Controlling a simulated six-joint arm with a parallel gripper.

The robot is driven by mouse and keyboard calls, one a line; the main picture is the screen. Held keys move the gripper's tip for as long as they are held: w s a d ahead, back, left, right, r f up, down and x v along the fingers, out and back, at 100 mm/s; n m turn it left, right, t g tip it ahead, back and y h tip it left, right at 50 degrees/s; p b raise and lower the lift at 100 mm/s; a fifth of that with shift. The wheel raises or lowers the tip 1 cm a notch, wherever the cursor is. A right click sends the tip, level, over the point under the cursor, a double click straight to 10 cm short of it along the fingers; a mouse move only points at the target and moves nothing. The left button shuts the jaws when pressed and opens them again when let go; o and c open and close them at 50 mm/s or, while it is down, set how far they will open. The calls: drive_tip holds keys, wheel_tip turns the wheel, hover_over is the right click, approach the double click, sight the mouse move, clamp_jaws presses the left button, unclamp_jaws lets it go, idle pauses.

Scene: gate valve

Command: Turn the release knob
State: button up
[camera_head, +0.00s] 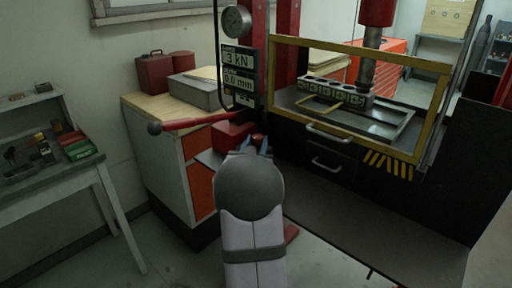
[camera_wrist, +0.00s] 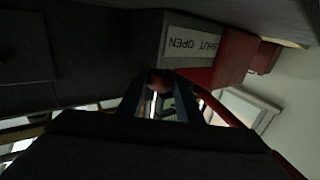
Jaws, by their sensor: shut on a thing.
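The release knob (camera_head: 257,138) is a small reddish-brown knob beside the red pump body (camera_head: 232,134), below the press readouts. It also shows in the wrist view (camera_wrist: 158,78), just under a white label reading SHUT and OPEN (camera_wrist: 193,42), upside down there. My gripper (camera_head: 257,147) reaches it from the front, its blue-grey fingers on either side of the knob. In the wrist view the fingers (camera_wrist: 158,98) are shut on the knob. My wrist hides part of the pump in the head view. The knob's turn position cannot be told.
A red pump lever (camera_head: 200,122) with a dark ball end reaches left. A display (camera_head: 238,59) reads 3 kN and 0.0 mm, under a round gauge (camera_head: 236,21). A yellow guard frame (camera_head: 350,52) encloses the press at right. A cabinet (camera_head: 158,155) stands left.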

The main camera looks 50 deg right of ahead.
drive_tip(key=shift+t, duration=0.3)
drive_tip(key=o, duration=1)
drive_tip(key=shift+o, duration=0.2)
drive_tip(key=shift+s+a+b, duration=0.3)
drive_tip(key=shift+a, duration=0.15)
drive_tip(key=shift+b+v, duration=0.75)
drive_tip(key=shift+v, duration=2.35)
drive_tip(key=shift+r, duration=0.1)
